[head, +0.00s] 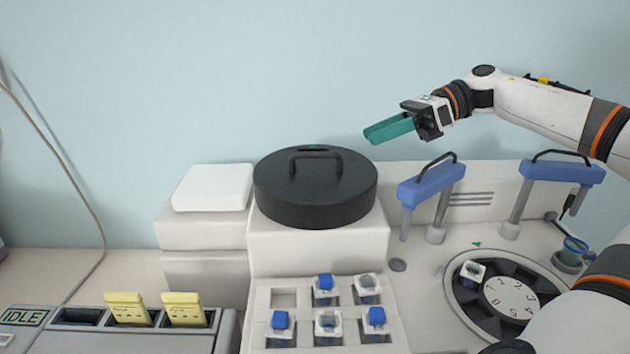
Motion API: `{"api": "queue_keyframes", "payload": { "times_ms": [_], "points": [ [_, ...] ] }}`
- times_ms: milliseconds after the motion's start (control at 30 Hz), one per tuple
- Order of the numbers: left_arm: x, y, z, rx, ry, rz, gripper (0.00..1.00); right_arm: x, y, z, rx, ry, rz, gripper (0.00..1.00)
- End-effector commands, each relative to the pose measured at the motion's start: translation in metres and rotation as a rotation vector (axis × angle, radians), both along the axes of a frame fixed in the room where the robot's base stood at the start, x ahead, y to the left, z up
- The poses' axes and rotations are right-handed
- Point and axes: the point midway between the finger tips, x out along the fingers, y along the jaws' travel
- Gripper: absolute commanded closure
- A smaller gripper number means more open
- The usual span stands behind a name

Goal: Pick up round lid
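The round lid (315,203) is a thick black disc with an arched handle (315,158) on top. It lies flat on a white block (318,252) in the middle of the head view. My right gripper (387,130) has teal fingers that point left. It is in the air, above and to the right of the lid, apart from it. Its fingers overlap from this side, so the gap between them cannot be judged. Nothing is seen held in them. My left gripper is not in view.
A white box (213,187) stands left of the lid. In front is a rack (262,300) with blue- and white-capped containers. To the right are blue-handled fixtures (432,187) and a numbered dial (511,302). Yellow holders (128,308) sit at lower left.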

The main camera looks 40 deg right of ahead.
Motion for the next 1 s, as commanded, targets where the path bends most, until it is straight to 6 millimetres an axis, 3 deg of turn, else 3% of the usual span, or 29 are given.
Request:
{"api": "queue_keyframes", "payload": {
  "times_ms": [300,533,800,1000],
  "points": [
    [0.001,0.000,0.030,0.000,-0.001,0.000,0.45,0.027,0.039,-0.016,0.003,0.006,0.005,0.63],
    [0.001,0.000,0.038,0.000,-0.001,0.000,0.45,0.037,0.052,-0.024,0.002,0.003,0.003,0.63],
    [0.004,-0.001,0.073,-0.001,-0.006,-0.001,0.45,0.059,0.074,-0.032,0.004,0.003,0.004,0.63],
    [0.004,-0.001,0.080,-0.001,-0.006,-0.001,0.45,0.068,0.086,-0.043,0.002,0.002,0.002,0.63]
  ]
}}
